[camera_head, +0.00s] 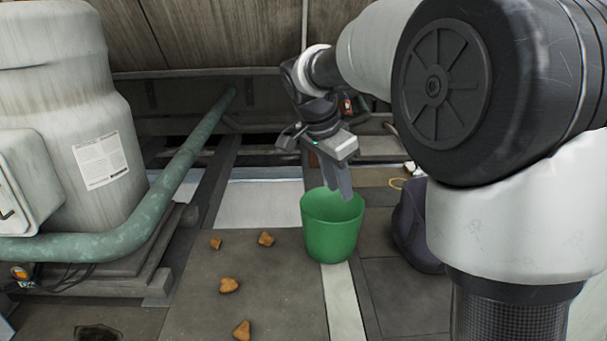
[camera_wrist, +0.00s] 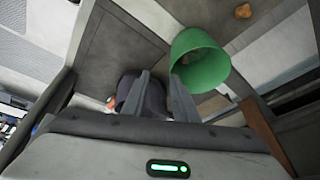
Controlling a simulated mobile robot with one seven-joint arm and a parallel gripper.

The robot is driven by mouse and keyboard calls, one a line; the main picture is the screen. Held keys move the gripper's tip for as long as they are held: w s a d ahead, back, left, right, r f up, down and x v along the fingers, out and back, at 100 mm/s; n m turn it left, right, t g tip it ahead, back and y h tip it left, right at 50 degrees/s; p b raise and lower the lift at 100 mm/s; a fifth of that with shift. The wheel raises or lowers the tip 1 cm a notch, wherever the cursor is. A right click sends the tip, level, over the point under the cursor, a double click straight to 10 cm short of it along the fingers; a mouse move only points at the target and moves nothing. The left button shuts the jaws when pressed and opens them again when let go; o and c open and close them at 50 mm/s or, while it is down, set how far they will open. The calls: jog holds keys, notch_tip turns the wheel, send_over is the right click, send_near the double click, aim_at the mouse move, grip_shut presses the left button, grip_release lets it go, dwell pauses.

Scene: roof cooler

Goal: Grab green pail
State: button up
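The green pail (camera_head: 332,232) stands upright on the floor in the middle of the head view. In the wrist view the pail (camera_wrist: 205,62) shows near the top, right of centre, with its opening in sight. My gripper (camera_head: 342,194) hangs fingers down over the pail's rim in the head view. In the wrist view my gripper (camera_wrist: 160,88) has its two fingers apart, with nothing held between them. The right finger overlaps the pail's near edge in that picture. I cannot tell whether it touches the pail.
A dark bag-like object (camera_head: 412,225) sits right of the pail and shows behind the fingers in the wrist view (camera_wrist: 152,98). Several brown lumps (camera_head: 229,285) lie on the floor to the left. A large tank (camera_head: 75,120) and a green pipe (camera_head: 170,180) stand further left.

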jog(key=w+a+f+m, duration=0.2)
jog(key=w+f+m, duration=0.1)
jog(key=w+f, duration=0.3)
send_near(348, 242)
jog(key=shift+h, duration=0.4)
jog(key=x, duration=0.4)
jog(key=a+x, duration=0.1)
jog(key=x, duration=0.1)
jog(key=shift+w+d+f, duration=0.1)
jog(key=shift+w+f, duration=0.15)
grip_shut()
jog(key=shift+r, duration=0.1)
dwell(0.6)
